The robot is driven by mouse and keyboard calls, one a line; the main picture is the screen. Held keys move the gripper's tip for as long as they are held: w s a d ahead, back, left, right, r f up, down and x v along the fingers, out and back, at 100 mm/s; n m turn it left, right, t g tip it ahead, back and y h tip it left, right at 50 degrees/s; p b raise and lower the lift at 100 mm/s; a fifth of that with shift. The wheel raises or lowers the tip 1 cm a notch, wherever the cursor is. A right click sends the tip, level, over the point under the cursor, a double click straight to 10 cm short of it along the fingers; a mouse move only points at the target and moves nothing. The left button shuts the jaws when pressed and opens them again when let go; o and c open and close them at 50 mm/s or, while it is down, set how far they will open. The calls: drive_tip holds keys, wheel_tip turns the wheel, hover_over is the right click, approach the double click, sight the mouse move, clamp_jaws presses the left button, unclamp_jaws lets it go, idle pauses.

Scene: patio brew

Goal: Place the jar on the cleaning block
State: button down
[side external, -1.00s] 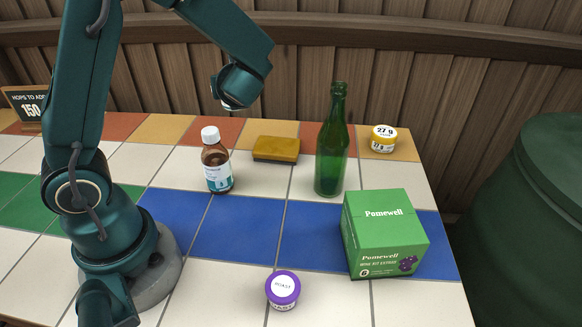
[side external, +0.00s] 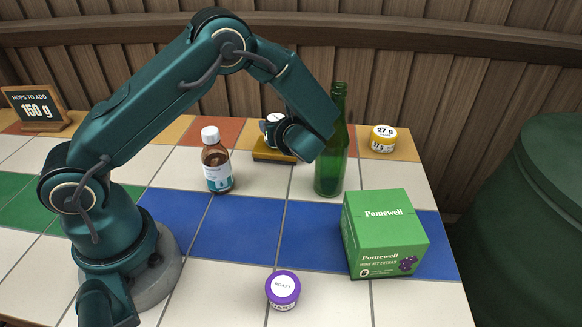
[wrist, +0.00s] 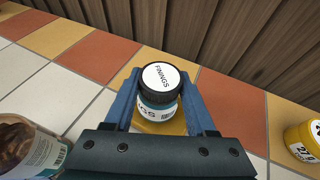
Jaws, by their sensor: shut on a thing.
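My gripper (wrist: 158,104) is shut on a small jar (wrist: 157,82) with a black lid and a white top label reading FININGS. The jar looks upright between the blue fingers. In the side view the jar (side external: 273,117) shows just left of my wrist, over the yellow cleaning block (side external: 262,153). The block also shows below the jar in the wrist view (wrist: 150,127). The jar's base is hidden, so I cannot tell whether it touches the block.
A brown bottle (side external: 216,163) stands left of the block, and a green bottle (side external: 331,172) stands close on the right. A yellow jar (side external: 383,139) is at the back right. A green box (side external: 384,236) and a purple-lidded jar (side external: 283,289) are in front.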

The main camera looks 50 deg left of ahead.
drive_tip(key=shift+f, duration=0.15)
drive_tip(key=shift+c, duration=1.1)
unclamp_jaws()
drive_tip(key=shift+f, duration=0.1)
drive_tip(key=shift+d+r, duration=0.25)
drive_tip(key=shift+r, duration=0.05)
drive_tip(key=v, duration=0.3)
wheel_tip(320, 180, up, 7)
drive_tip(key=shift+a, duration=0.25)
drive_tip(key=shift+f, duration=0.1)
